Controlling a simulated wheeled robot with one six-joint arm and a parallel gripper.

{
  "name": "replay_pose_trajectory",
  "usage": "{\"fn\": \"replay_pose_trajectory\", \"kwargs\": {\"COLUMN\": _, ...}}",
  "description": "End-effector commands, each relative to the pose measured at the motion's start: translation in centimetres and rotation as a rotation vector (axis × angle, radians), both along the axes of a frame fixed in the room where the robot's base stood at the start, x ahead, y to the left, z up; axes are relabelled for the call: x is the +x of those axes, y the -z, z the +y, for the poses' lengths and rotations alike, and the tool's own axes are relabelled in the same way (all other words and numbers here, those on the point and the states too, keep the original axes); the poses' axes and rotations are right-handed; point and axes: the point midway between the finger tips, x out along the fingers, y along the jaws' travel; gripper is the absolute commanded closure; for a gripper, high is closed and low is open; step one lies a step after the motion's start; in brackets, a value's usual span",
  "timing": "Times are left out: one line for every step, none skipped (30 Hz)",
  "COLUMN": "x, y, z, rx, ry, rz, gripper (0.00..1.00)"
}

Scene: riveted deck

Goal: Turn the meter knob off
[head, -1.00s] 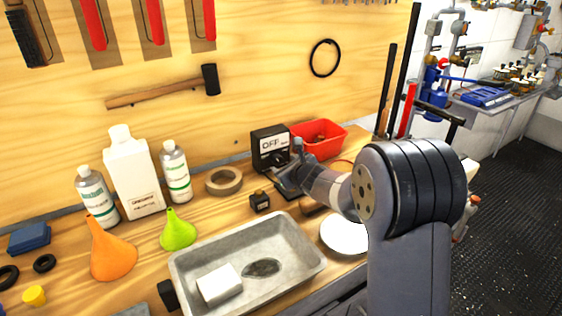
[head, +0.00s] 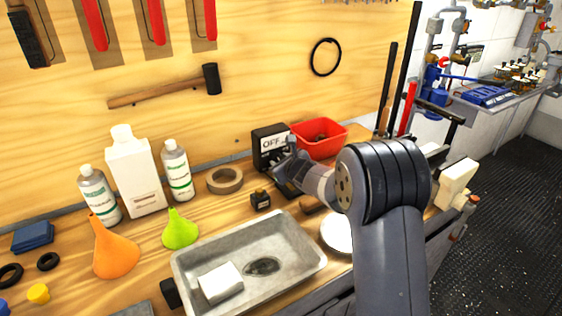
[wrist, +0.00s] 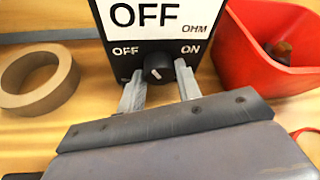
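The meter (head: 270,139) is a black box standing upright at the back of the wooden bench. In the wrist view the meter (wrist: 112,48) shows a white display reading OFF, with OHM beside it. Below are the labels OFF at left and ON at right. The round black knob (wrist: 158,69) sits between and below these labels; its short white mark is small, and I cannot tell its exact direction. My gripper (wrist: 159,78) is open, one finger on each side of the knob, with narrow gaps showing. In the head view my gripper (head: 284,160) is at the meter's front, hiding the knob.
A red bin (head: 322,149) stands close to the meter's right. A metal tray (head: 290,235) is in front. Bottles and funnels stand farther left.

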Motion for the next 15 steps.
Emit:
{"fn": "replay_pose_trajectory", "kwargs": {"x": -0.01, "y": 0.00, "z": 0.00, "rx": 0.000, "ry": 0.000, "rz": 0.000, "gripper": 0.72}}
{"fn": "replay_pose_trajectory", "kwargs": {"x": 0.00, "y": -0.01, "z": -0.01, "rx": 0.000, "ry": 0.000, "rz": 0.000, "gripper": 0.74}}
{"fn": "replay_pose_trajectory", "kwargs": {"x": 0.00, "y": -0.01, "z": -0.01, "rx": 0.000, "ry": 0.000, "rz": 0.000, "gripper": 0.77}}
{"fn": "replay_pose_trajectory", "kwargs": {"x": 0.00, "y": -0.01, "z": -0.01, "rx": 0.000, "ry": 0.000, "rz": 0.000, "gripper": 0.80}}
{"fn": "replay_pose_trajectory", "kwargs": {"x": 0.00, "y": -0.02, "z": -0.01, "rx": 0.000, "ry": 0.000, "rz": 0.000, "gripper": 0.82}}
{"fn": "replay_pose_trajectory", "kwargs": {"x": 0.00, "y": -0.01, "z": -0.01, "rx": 0.000, "ry": 0.000, "rz": 0.000, "gripper": 0.85}}
{"fn": "replay_pose_trajectory", "kwargs": {"x": 0.00, "y": -0.02, "z": -0.02, "rx": 0.000, "ry": 0.000, "rz": 0.000, "gripper": 0.88}}
{"fn": "replay_pose_trajectory", "kwargs": {"x": 0.00, "y": -0.02, "z": -0.02, "rx": 0.000, "ry": 0.000, "rz": 0.000, "gripper": 0.90}}
{"fn": "replay_pose_trajectory", "kwargs": {"x": 0.00, "y": -0.02, "z": -0.02, "rx": 0.000, "ry": 0.000, "rz": 0.000, "gripper": 0.92}}
{"fn": "replay_pose_trajectory", "kwargs": {"x": 0.00, "y": -0.01, "z": -0.01, "rx": 0.000, "ry": 0.000, "rz": 0.000, "gripper": 0.92}}
{"fn": "replay_pose_trajectory", "kwargs": {"x": 0.00, "y": 0.03, "z": -0.01, "rx": -0.001, "ry": 0.001, "rz": -0.001, "gripper": 0.92}}
{"fn": "replay_pose_trajectory", "kwargs": {"x": 0.00, "y": 0.09, "z": -0.01, "rx": -0.003, "ry": 0.000, "rz": -0.002, "gripper": 0.92}}
{"fn": "replay_pose_trajectory", "kwargs": {"x": 0.00, "y": 0.17, "z": -0.01, "rx": -0.005, "ry": 0.000, "rz": -0.004, "gripper": 0.92}}
{"fn": "replay_pose_trajectory", "kwargs": {"x": 0.00, "y": 0.26, "z": 0.01, "rx": -0.008, "ry": 0.000, "rz": -0.007, "gripper": 0.92}}
{"fn": "replay_pose_trajectory", "kwargs": {"x": 0.01, "y": 0.35, "z": 0.03, "rx": -0.015, "ry": -0.001, "rz": -0.012, "gripper": 0.92}}
